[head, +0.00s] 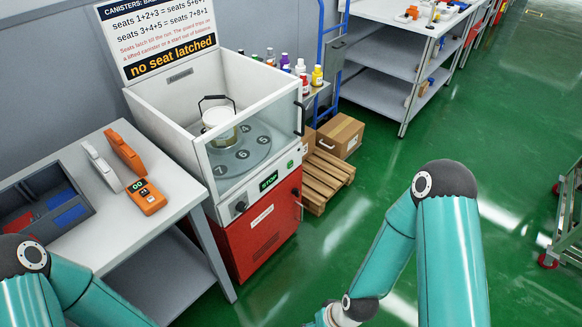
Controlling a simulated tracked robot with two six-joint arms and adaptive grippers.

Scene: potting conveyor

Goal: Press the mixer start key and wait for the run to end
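The mixer (150,110) is a white cabinet on a red base (262,235), left of centre in the head view. Its chamber has a clear front pane (255,135) with a dark handle. A white canister (218,119) with a raised wire handle stands on the grey numbered turntable (240,162) inside. The front panel carries a dark knob (240,207), a display reading STOP (268,181) and a small green key (290,164); its label is too small to read. The board above reads "no seat latched" (174,55).
A grey table (170,185) left of the mixer holds an orange handheld device (146,196), two handled tools and a parts bin (85,215). A pallet (325,180) with cardboard boxes (340,135) stands right of it. Green floor in front is clear.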

